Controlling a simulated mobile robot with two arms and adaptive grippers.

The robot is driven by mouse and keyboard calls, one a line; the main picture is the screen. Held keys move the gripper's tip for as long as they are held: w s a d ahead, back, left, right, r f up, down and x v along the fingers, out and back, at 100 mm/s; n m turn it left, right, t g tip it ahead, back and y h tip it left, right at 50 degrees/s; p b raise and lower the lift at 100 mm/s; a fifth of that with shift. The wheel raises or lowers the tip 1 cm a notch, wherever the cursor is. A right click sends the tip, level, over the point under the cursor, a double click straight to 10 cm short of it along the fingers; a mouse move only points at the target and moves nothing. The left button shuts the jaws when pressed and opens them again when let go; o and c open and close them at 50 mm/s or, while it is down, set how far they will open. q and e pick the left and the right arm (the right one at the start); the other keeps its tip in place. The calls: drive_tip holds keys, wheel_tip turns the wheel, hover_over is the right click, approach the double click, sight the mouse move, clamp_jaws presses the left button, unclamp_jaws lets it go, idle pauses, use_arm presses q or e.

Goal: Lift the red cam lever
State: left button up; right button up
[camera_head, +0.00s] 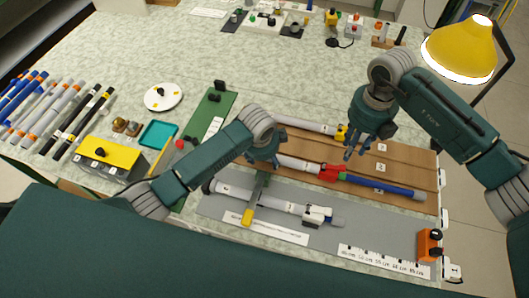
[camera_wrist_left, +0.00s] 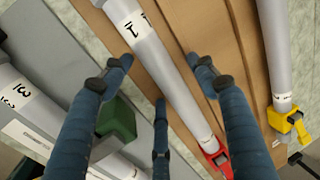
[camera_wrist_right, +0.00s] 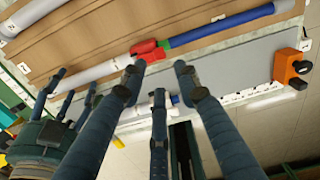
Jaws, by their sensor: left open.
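The red cam lever (camera_head: 332,172) sits on its red clamp where a white tube (camera_head: 295,163) meets a blue tube (camera_head: 385,188) on the brown board. It shows at the lower edge of the left wrist view (camera_wrist_left: 214,153) and near the middle of the right wrist view (camera_wrist_right: 148,50). My left gripper (camera_head: 268,165) is open over the white tube, left of the lever; its fingers (camera_wrist_left: 160,80) lie either side of the tube in its view. Contact cannot be told. My right gripper (camera_head: 354,153) is open and empty, above and just right of the lever.
A white rod with a yellow clamp (camera_head: 341,132) lies behind. Another white rod (camera_head: 275,203) lies on the grey front mat beside a ruler strip (camera_head: 385,262). An orange block (camera_head: 429,244) stands at the right. A yellow lamp (camera_head: 459,50) overhangs the back right.

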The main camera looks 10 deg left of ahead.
use_arm(q)
drive_tip(key=shift+f, duration=0.15)
drive_tip(key=shift+c, duration=0.6)
drive_tip(key=c, duration=1.3)
use_arm(e)
clamp_jaws()
drive_tip(key=s+a+n+g+y, duration=0.2)
drive_tip(key=s+a+n+y, duration=0.2)
drive_tip(key=s+a+y, duration=0.1)
drive_tip(key=w+d+f+n+t+y, duration=0.1)
drive_tip(key=w+d+f+n+t, duration=0.1)
drive_tip(key=d+n, duration=1)
drive_tip(key=shift+w+d+f, duration=0.7)
drive_tip(key=shift+w+d, duration=0.05)
drive_tip(key=shift+w, duration=0.4)
